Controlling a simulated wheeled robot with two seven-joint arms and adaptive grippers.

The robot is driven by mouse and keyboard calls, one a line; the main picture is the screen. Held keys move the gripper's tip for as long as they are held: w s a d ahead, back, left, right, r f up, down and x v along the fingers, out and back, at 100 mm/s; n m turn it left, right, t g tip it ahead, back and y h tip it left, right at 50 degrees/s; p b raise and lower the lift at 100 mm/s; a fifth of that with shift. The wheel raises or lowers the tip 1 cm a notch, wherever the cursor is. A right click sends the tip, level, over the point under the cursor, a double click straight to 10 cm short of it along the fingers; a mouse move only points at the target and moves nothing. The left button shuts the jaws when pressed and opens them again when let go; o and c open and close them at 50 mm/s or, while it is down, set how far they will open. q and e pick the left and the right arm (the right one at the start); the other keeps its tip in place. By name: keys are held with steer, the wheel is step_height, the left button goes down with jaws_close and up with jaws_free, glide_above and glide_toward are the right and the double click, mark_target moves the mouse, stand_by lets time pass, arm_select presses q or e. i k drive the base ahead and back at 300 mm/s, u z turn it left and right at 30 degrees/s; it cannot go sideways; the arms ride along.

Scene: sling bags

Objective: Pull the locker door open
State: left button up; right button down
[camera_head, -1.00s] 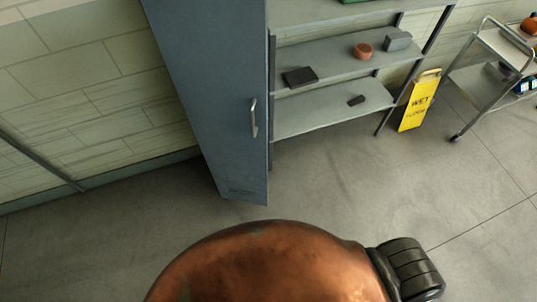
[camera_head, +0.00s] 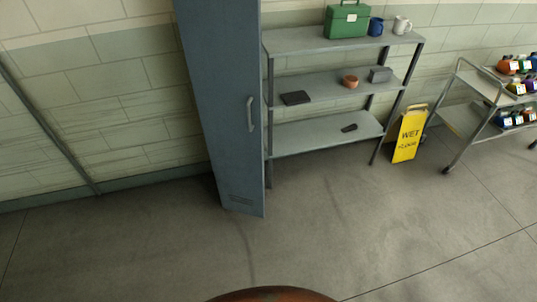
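The locker (camera_head: 222,110) is a tall blue-grey metal cabinet left of centre in the head view, against the brick wall. Its top is cut off by the frame edge. The door handle (camera_head: 250,113) is a light vertical bar near the right edge of the locker's front. The door looks closed, and vent slots show near its bottom. Neither of my grippers is in view, and nothing touches the handle.
A grey shelf unit (camera_head: 345,42) right of the locker holds a green toolbox (camera_head: 347,20), mugs and small items. A yellow wet-floor sign (camera_head: 408,134) and a metal cart (camera_head: 468,118) with bottles stand further right. The floor (camera_head: 300,235) before the locker is clear.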

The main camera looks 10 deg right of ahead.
mark_target(220, 39)
steer(key=z, duration=0.55)
steer(key=i, duration=0.6)
steer(key=z, duration=0.6)
steer(key=i, duration=0.75)
steer(key=u, duration=0.75)
steer(key=i, duration=0.5)
steer(key=u, duration=0.5)
